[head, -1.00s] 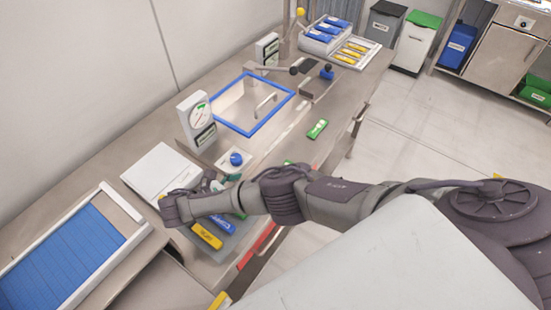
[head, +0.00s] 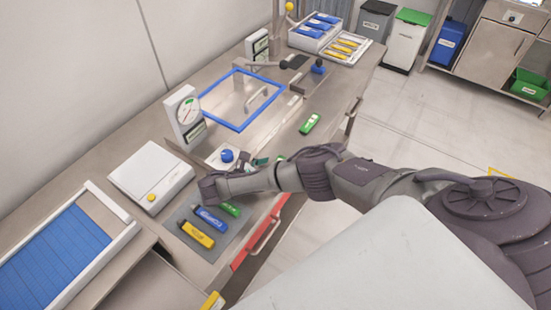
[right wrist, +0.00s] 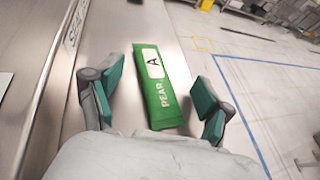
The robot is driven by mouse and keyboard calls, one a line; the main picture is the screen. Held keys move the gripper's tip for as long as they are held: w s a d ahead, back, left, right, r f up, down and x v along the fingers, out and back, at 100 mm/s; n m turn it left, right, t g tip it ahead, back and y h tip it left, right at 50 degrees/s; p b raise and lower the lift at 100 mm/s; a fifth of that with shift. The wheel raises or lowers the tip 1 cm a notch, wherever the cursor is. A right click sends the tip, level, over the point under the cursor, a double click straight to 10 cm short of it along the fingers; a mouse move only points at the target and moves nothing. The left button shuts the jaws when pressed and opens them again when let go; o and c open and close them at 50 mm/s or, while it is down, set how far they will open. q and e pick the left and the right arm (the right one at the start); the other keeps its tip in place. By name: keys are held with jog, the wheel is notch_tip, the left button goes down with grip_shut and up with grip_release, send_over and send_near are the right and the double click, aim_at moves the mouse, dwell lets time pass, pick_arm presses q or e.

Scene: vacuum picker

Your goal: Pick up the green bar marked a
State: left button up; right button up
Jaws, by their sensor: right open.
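The green bar marked A (right wrist: 160,88) lies in the right wrist view on a bare steel surface, with a white label and the word PEAR. My right gripper (right wrist: 158,103) is open, its two teal fingers apart with the bar between and ahead of them, nothing held. In the head view my right gripper (head: 261,162) is partly hidden by its own arm. My left gripper is not in view.
Green, blue (head: 210,219) and yellow (head: 196,234) bars lie on a grey mat. A blue-framed chamber (head: 240,101), a dial gauge (head: 184,117) and a white scale (head: 151,177) stand nearby.

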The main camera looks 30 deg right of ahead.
jog(key=c, duration=1.5)
